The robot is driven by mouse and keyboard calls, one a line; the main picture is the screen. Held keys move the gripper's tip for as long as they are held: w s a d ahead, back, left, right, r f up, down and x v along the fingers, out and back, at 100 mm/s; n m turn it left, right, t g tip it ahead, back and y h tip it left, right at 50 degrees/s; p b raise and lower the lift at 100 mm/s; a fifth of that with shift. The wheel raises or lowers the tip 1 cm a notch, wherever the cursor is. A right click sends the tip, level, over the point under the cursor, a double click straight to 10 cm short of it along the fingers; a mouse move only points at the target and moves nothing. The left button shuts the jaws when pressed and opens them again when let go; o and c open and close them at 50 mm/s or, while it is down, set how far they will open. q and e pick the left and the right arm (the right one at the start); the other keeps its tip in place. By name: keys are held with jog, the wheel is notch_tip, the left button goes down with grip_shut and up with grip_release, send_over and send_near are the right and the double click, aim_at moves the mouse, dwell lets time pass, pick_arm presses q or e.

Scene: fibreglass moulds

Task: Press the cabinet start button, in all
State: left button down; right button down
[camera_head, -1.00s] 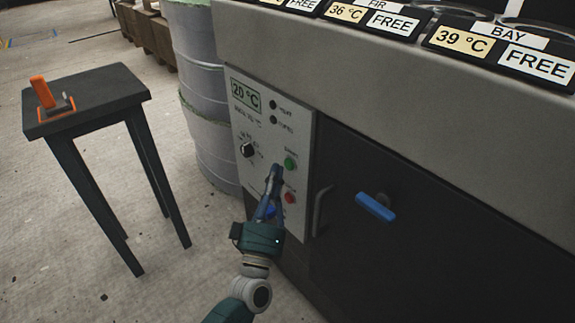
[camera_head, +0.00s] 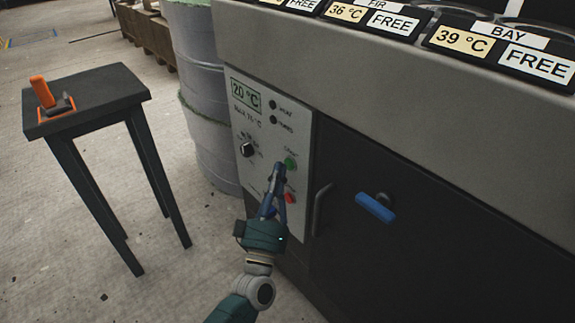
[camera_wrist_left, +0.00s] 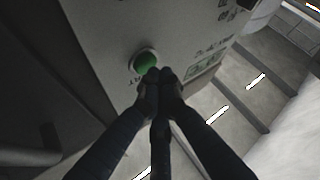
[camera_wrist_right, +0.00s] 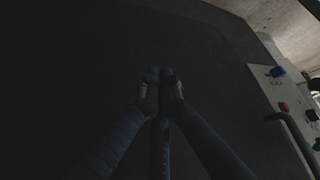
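The green start button (camera_head: 290,164) sits on the white control panel (camera_head: 243,180) on the cabinet front. It also shows in the left wrist view (camera_wrist_left: 145,62). My left gripper (camera_head: 279,166) has its fingertips together, empty, just left of and below the green button in the head view. In the left wrist view the fingertips (camera_wrist_left: 160,76) overlap the button's lower right edge; I cannot tell whether they touch it. A red button (camera_head: 289,197) sits lower on the panel. My right gripper (camera_wrist_right: 160,78) shows only in its wrist view, fingers together and empty, before a dark surface.
A black knob (camera_head: 247,150) is on the panel. Right of it are a cabinet handle (camera_head: 320,209) and a blue lever (camera_head: 375,207) on the dark door. A small dark table (camera_head: 85,98) with an orange clamp (camera_head: 42,91) stands left. Wrapped drums (camera_head: 205,110) stand beside the cabinet.

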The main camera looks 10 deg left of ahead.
pick_arm(q)
jog(key=shift+w+d, duration=0.2)
jog(key=shift+w, duration=0.05)
pick_arm(e)
jog(key=shift+w+a+r, duration=0.15)
jog(key=shift+w+r, duration=0.05)
jog(key=shift+w, duration=0.15)
dwell(0.4)
pick_arm(q)
jog(key=shift+s+a+p, duration=0.35)
jog(key=shift+s+a, duration=0.15)
jog(key=shift+s, duration=0.15)
pick_arm(e)
jog(key=shift+g, duration=0.8)
jog(key=shift+s+d+f, duration=0.25)
jog(key=shift+s+f, duration=0.1)
jog(key=shift+s, duration=0.35)
jog(key=shift+s+d+f, duration=0.25)
jog(key=shift+s+f, duration=0.05)
jog(key=shift+s, duration=0.45)
jog(key=shift+s+d+f, duration=0.25)
jog(key=shift+s+f, duration=0.1)
jog(key=shift+s, duration=0.35)
jog(key=shift+h, duration=0.3)
